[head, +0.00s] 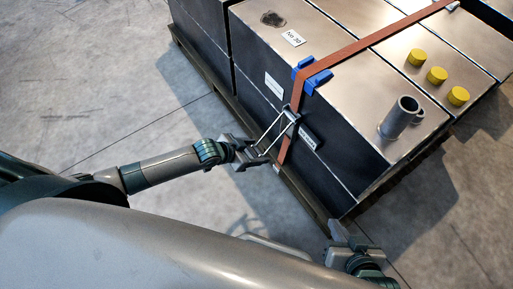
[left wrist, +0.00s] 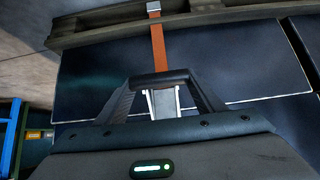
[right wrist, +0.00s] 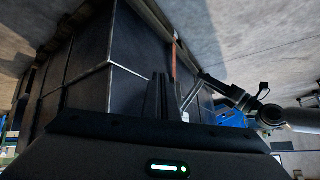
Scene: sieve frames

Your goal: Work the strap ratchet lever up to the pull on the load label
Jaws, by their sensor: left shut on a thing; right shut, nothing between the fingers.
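An orange strap (head: 345,57) runs over a dark, metal-topped crate and down its front face, where the ratchet (head: 291,116) sits. The ratchet lever (head: 276,130) sticks out from the face toward my left arm. My left gripper (head: 260,154) is shut on the lever's outer end; its dark grip bar (left wrist: 161,77) lies between the fingers in the left wrist view. A tag with small lettering (head: 309,139), perhaps the load label, is beside the ratchet; its text is unreadable. My right gripper (head: 338,233) is shut and empty, near the pallet's front corner.
Blue corner protectors (head: 312,77) sit under the strap at the crate's top edge. A grey pipe stub (head: 400,116) and yellow caps (head: 437,75) stand on top. The crates rest on a pallet (head: 207,75). Concrete floor at left is clear.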

